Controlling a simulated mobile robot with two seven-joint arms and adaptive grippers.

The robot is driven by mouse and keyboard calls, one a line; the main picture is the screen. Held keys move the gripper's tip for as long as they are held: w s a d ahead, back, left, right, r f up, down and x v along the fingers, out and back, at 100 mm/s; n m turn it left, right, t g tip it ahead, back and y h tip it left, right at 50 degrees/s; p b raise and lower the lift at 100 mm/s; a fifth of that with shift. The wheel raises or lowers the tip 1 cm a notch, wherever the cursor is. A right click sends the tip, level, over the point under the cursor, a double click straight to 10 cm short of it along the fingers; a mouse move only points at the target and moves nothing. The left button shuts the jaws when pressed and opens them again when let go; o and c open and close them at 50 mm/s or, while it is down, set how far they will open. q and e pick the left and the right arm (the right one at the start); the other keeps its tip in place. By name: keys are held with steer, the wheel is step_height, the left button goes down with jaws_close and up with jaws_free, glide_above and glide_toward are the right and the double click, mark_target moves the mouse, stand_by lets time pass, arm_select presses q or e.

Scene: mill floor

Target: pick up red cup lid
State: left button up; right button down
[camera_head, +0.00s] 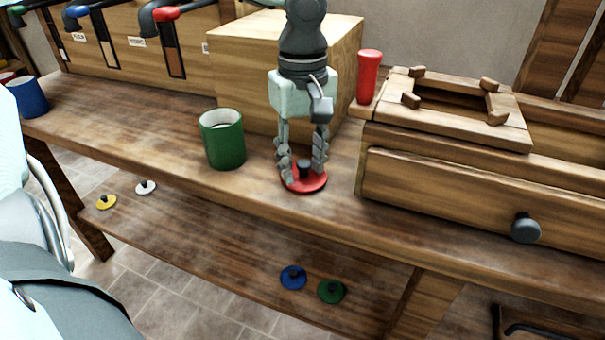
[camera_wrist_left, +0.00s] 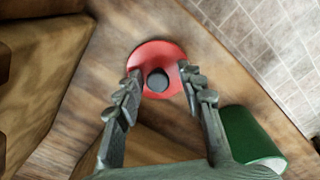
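The red cup lid (camera_head: 316,184) lies flat on the wooden tabletop near its front edge, its dark knob pointing up. It also shows in the left wrist view (camera_wrist_left: 158,53), with the knob (camera_wrist_left: 157,80) near its middle. My left gripper (camera_head: 303,170) points down over the lid. Its fingers are open, one on each side of the knob, with gaps visible in the left wrist view (camera_wrist_left: 160,82). I cannot tell whether the fingertips touch the lid. My right gripper is not in view.
A green cup (camera_head: 223,143) stands left of the lid. A wooden box (camera_head: 243,73) is behind the gripper. A red shaker-like object (camera_head: 368,78) and a wooden drawer unit (camera_head: 455,185) are at right. Blue (camera_head: 293,272), green (camera_head: 331,297), yellow and white lids lie on the lower shelf.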

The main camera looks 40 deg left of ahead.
arm_select(q)
steer(key=shift+s+f, duration=0.1)
steer(key=shift+f, duration=0.05)
jaws_close()
